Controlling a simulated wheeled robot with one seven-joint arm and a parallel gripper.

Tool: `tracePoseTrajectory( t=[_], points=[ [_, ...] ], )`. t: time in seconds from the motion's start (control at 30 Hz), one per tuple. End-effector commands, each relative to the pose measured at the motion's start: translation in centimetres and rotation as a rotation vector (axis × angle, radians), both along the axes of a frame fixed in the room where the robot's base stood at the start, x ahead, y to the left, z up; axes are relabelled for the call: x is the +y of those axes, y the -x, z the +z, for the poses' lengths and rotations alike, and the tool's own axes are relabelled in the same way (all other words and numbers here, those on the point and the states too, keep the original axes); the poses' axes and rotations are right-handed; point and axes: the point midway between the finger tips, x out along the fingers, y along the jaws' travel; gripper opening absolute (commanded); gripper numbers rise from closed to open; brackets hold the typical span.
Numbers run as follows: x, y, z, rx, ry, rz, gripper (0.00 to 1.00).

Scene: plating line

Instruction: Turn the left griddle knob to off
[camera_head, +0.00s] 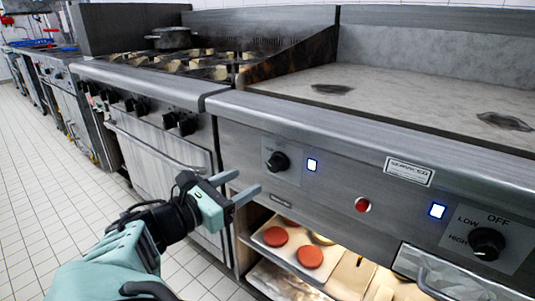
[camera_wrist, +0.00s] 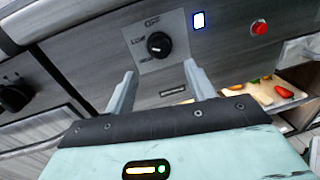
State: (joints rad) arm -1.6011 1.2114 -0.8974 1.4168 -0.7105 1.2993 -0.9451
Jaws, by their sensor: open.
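The left griddle knob (camera_head: 277,162) is a round black knob on a pale plate on the griddle's steel front. It also shows in the wrist view (camera_wrist: 158,44), with OFF printed above it and LOW to its left. Its exact pointer direction is too small to tell. A lit blue-white indicator (camera_head: 312,164) is right of it, also in the wrist view (camera_wrist: 199,20). My gripper (camera_head: 247,182) is open and empty, in front of the panel and apart from the knob. In the wrist view the fingertips (camera_wrist: 159,70) are below the knob, one to each side.
The right griddle knob (camera_head: 487,243) has its own lit indicator (camera_head: 437,210). A red button (camera_head: 362,205) lies between. Below, an open shelf holds a tray (camera_head: 309,277) with red patties. Left stands a range (camera_head: 160,88) with several knobs. The tiled floor (camera_head: 50,190) is clear.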

Motion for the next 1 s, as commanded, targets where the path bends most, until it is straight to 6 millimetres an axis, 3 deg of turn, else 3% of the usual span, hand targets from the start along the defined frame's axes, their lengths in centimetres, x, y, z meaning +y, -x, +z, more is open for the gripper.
tracePoseTrajectory(
  t=[0.2,0.4,0.87,1.0],
  points=[
    [-3.3,-3.2,-0.2,-0.001,0.0,-0.003,0.55],
    [-5.3,-5.3,-0.1,-0.001,-0.001,-0.002,0.55],
    [-6.2,-6.2,0.0,0.0,-0.001,0.0,0.55],
    [-6.2,-6.2,0.0,0.0,-0.001,0.0,0.19]
  ],
)
